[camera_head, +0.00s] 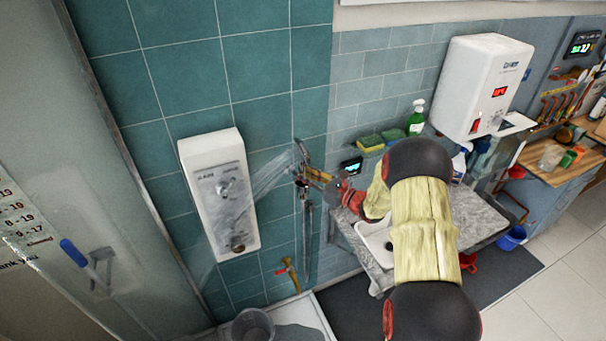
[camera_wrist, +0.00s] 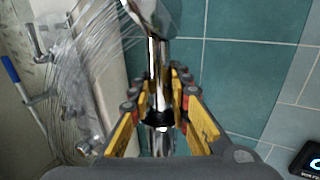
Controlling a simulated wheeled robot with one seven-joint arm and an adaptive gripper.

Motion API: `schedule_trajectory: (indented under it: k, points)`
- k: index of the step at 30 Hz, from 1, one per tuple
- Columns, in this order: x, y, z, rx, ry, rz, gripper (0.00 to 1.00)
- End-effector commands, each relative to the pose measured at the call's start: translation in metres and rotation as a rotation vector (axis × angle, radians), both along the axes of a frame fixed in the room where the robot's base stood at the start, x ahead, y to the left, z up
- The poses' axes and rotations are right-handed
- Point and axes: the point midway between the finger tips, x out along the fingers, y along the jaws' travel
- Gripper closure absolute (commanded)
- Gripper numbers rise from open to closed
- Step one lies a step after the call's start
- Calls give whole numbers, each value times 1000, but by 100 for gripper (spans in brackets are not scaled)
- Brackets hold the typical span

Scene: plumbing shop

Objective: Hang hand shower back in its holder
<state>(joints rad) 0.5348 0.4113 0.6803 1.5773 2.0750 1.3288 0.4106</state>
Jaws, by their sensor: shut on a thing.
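The chrome hand shower (camera_head: 301,153) is at the teal tiled wall, and water sprays from it to the left. My gripper (camera_head: 305,181) is shut on its handle. In the wrist view the chrome handle (camera_wrist: 158,72) runs between the yellow-and-black fingers, with its head at the top edge, cut off by the frame. A dark band and more chrome (camera_wrist: 160,141) show below the fingertips. A grey hose or pipe (camera_head: 307,235) hangs below the gripper along the wall. I cannot make out the holder apart from the other chrome parts.
A white wall unit (camera_head: 220,195) stands left, in the spray. To the right are a sink (camera_head: 377,240), green bottle (camera_head: 416,118), sponges (camera_head: 370,143) and white heater (camera_head: 481,85). A glass panel borders the left.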

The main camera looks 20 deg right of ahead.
Motion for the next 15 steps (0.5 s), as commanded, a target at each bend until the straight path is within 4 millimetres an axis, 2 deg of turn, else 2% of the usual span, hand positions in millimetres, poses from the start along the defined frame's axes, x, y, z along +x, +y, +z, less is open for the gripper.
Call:
schedule_trajectory:
  k: [6, 7, 15]
  points:
    - [0, 0, 1, 0, -2, 0, 100]
    - [0, 0, 1, 0, -2, 0, 81]
    - [0, 0, 0, 0, -1, 0, 66]
